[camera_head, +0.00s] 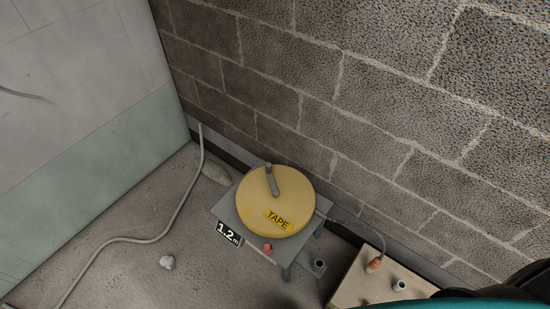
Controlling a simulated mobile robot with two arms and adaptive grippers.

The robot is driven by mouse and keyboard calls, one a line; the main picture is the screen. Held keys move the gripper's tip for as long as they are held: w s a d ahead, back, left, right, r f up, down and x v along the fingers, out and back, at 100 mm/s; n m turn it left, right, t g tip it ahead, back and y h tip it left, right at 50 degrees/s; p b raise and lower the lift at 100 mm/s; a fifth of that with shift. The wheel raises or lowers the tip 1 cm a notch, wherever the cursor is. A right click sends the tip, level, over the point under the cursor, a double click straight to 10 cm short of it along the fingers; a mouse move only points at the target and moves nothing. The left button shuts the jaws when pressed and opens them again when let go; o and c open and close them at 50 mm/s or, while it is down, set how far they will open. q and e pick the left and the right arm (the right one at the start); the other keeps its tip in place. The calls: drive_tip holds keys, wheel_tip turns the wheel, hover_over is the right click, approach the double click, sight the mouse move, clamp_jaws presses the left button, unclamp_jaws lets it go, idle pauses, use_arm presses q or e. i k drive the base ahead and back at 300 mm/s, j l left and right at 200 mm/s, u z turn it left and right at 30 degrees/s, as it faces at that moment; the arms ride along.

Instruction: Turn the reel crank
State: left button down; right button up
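A round yellow reel (257,213) labelled TAPE lies flat on a small grey stand (223,208) near the block wall. Its grey crank (271,180) sits on top, towards the back edge, with a short knob at its far end. A plate reading 1.2 m (229,233) is on the stand's front left side. A small red part (267,248) is at the stand's front edge. Neither of my grippers shows in this view.
A beige box (365,284) with an orange-tipped cable end (375,264) stands at the lower right. A grey cable (151,240) runs over the floor on the left, near a small crumpled lump (167,262). The block wall (370,110) is close behind the stand.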

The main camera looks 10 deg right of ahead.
sight(275, 192)
drive_tip(key=i+j+z, duration=0.1)
drive_tip(key=z, duration=0.4)
drive_tip(key=j+z, duration=0.2)
drive_tip(key=z, duration=0.25)
drive_tip(key=i+j+z, duration=0.1)
drive_tip(key=z, duration=0.4)
drive_tip(key=j+z, duration=0.2)
drive_tip(key=j, duration=0.35)
drive_tip(key=j+z, duration=0.15)
drive_tip(key=j, duration=0.45)
drive_tip(key=j+z, duration=0.2)
drive_tip(key=j, duration=0.35)
drive_tip(key=k+j+z, duration=0.15)
drive_tip(key=j, duration=0.4)
drive_tip(key=k+j, duration=0.1)
drive_tip(key=j, duration=0.35)
drive_tip(key=j+z, duration=0.1)
drive_tip(key=j, duration=0.35)
drive_tip(key=k+j, duration=0.15)
drive_tip(key=j, duration=0.25)
drive_tip(key=k+j+z, duration=0.1)
drive_tip(key=j, duration=0.35)
